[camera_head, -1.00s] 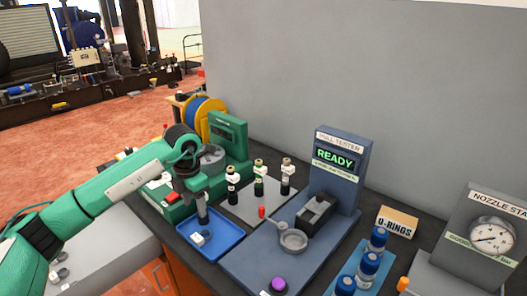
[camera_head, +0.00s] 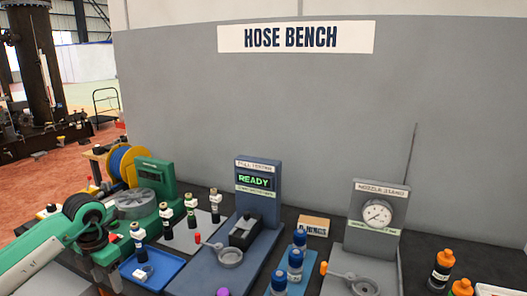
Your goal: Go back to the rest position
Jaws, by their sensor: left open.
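My left arm enters from the lower left, with its dark wrist (camera_head: 90,215) beside the green machine. My left gripper (camera_head: 114,278) points down at the left edge of the blue tray (camera_head: 166,277). It is open, and I see nothing between its fingers. A dark bottle-like piece with a white collar (camera_head: 139,240) stands upright at the tray's back, apart from the gripper. A small white ring-like part (camera_head: 146,271) lies in the tray. My right gripper is out of view.
Similar upright pieces (camera_head: 191,212) stand behind the tray. The pull tester (camera_head: 258,195) reads READY. Blue-capped bottles (camera_head: 295,262), an O-rings box (camera_head: 313,225), the nozzle station (camera_head: 375,225) and orange-capped bottles (camera_head: 441,268) stand to the right. A grey wall (camera_head: 300,120) closes the back.

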